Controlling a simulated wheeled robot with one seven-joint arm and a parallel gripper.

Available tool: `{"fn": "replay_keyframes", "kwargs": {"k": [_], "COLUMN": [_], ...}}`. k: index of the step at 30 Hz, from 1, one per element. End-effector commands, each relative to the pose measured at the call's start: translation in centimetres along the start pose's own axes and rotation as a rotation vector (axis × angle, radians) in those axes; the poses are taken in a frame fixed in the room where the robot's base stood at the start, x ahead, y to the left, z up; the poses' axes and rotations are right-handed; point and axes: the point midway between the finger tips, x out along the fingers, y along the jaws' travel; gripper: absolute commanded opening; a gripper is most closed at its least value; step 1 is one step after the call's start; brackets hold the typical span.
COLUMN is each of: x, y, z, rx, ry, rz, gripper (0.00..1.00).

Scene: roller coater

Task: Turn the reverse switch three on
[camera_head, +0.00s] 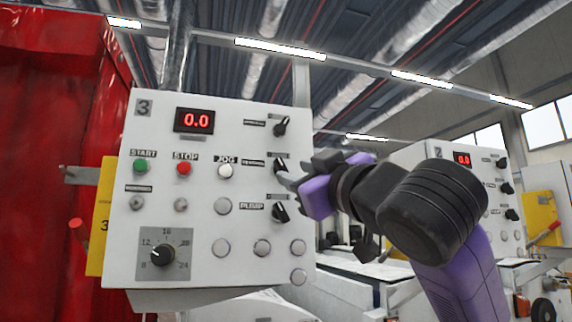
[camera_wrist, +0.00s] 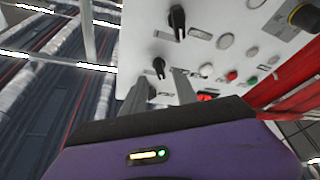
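The panel marked 3 (camera_head: 200,268) has a column of black rotary switches on its right side. The middle one, beside a blurred label and level with the JOG button, appears to be the reverse switch (camera_head: 280,163); its lower part is close to my fingers. My gripper (camera_head: 292,180) is in front of it from the right. In the wrist view the panel is upside down, and the reverse switch (camera_wrist: 158,66) shows just beyond the gap between my two grey fingers (camera_wrist: 165,78). The fingers are apart with nothing between them. Contact cannot be told.
The upper switch (camera_head: 282,126) and PUMP switch (camera_head: 281,212) are close above and below. Left of them are buttons, a dial (camera_head: 162,254) and a red display (camera_head: 194,121) reading 0.0. A second panel (camera_head: 437,160) stands behind my arm. A red curtain-like surface (camera_head: 50,130) is left.

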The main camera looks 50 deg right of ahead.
Motion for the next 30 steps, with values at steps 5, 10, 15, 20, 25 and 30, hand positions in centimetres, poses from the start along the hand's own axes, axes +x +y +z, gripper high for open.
{"fn": "replay_keyframes", "kwargs": {"k": [5, 10, 15, 20, 25, 30], "x": [2.9, 4.5, 5.0, 5.0, 5.0, 5.0], "y": [0.2, 0.1, 0.1, 0.0, 0.0, 0.0], "z": [-0.2, -0.1, 0.0, 0.0, 0.0, 0.0], "rx": [0.001, 0.0, 0.001, 0.001, 0.001, 0.001], "ry": [-0.003, -0.001, 0.001, 0.001, 0.001, 0.002], "rz": [0.001, 0.0, 0.001, 0.001, 0.0, 0.0], "gripper": [0.35, 0.35, 0.35, 0.35, 0.08, 0.0]}}
